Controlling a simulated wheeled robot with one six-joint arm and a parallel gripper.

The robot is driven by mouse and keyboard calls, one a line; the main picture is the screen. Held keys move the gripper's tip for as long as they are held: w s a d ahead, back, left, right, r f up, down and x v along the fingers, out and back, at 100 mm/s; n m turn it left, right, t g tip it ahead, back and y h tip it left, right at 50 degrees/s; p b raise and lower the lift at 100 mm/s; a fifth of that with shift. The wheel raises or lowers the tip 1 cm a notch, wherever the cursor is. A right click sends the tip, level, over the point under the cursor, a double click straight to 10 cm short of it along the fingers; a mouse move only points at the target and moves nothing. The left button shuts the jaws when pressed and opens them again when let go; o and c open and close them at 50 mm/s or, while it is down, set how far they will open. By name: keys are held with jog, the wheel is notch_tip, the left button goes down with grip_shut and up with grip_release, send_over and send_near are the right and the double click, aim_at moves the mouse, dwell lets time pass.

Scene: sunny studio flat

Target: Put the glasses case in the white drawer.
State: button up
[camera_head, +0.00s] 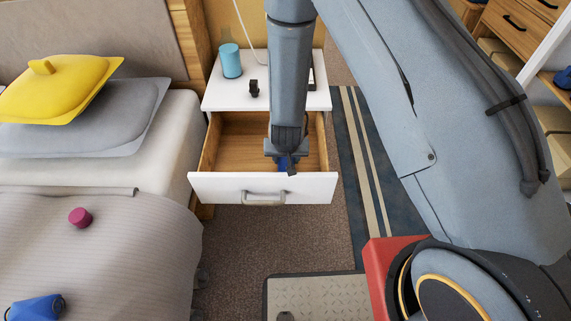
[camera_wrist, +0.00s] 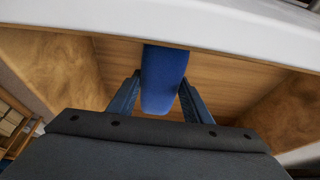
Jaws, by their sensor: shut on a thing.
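The white drawer (camera_head: 225,187) of the nightstand is pulled open, and its wooden inside shows in the head view. My gripper (camera_head: 287,162) points down into the drawer opening, close behind the front panel. It is shut on a blue glasses case (camera_wrist: 163,80), which shows between the two fingers (camera_wrist: 156,100) in the wrist view. In the head view only a small bit of the blue case shows below the gripper. In the wrist view the drawer's wooden floor (camera_wrist: 215,75) lies beyond the case. I cannot tell whether the case touches the floor.
The white nightstand top (camera_head: 225,98) holds a teal cup (camera_head: 231,60) and a small dark object (camera_head: 254,88). The bed at left carries a yellow cushion (camera_head: 60,90), a grey pillow (camera_head: 95,125), a magenta cylinder (camera_head: 80,217) and a blue item (camera_head: 36,307). Carpet (camera_head: 265,240) lies before the drawer.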

jog(key=shift+f, duration=1.6)
jog(key=shift+f, duration=0.15)
jog(key=o, duration=1.1)
jog(key=v, duration=1.2)
jog(key=shift+p, duration=0.4)
jog(key=s+d+r+m+g+y, duration=0.1)
jog(key=s+d+r, duration=0.1)
jog(key=d+r, duration=0.5)
jog(key=s+d+r+g, duration=0.1)
jog(key=s+d+r, duration=0.1)
jog(key=d+r, duration=0.5)
jog(key=s+d+r, duration=0.3)
jog(key=s+r, duration=0.1)
jog(key=s+d+r+g, duration=0.1)
jog(key=s+d+r, duration=0.2)
jog(key=s+r, duration=0.1)
jog(key=s+d+r+m+g, duration=0.1)
jog(key=s+d+r, duration=0.3)
jog(key=s, duration=0.1)
jog(key=shift+s+r+h, duration=0.15)
jog(key=shift+s+h, duration=0.05)
jog(key=shift+h, duration=0.2)
